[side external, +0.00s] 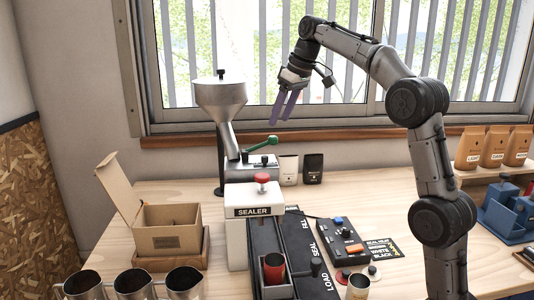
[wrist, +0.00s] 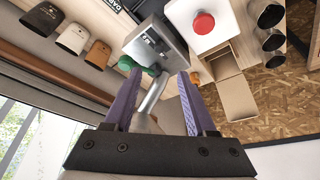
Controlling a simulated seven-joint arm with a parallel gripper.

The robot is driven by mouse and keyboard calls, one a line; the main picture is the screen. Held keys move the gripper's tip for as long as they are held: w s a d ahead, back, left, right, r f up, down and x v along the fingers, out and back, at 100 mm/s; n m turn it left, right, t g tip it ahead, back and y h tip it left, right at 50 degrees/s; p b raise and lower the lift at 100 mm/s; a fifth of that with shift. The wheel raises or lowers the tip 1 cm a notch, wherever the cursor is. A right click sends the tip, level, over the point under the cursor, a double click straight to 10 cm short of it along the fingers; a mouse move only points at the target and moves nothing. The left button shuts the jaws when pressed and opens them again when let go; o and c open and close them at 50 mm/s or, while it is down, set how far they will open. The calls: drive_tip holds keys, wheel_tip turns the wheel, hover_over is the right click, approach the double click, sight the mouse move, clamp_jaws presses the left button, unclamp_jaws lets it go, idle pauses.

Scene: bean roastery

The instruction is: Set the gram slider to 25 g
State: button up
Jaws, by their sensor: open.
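My gripper (side external: 284,108) is open and empty, high above the back of the table in front of the window. The grey dosing machine (side external: 251,170) with its hopper (side external: 220,97) and green-knobbed lever (side external: 262,144) stands below and left of it. In the wrist view my open fingers (wrist: 158,85) point toward the dosing machine (wrist: 158,46), with the green knob (wrist: 126,63) near the left fingertip. Dark small parts show on that machine's face, but I cannot tell which is the gram slider or read any setting.
Air around my gripper is clear.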

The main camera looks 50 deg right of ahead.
sight(265, 157)
drive_tip(key=x, duration=1.3)
drive_tip(key=shift+s, duration=0.1)
drive_tip(key=shift+c, duration=0.3)
clamp_jaws()
idle(0.6)
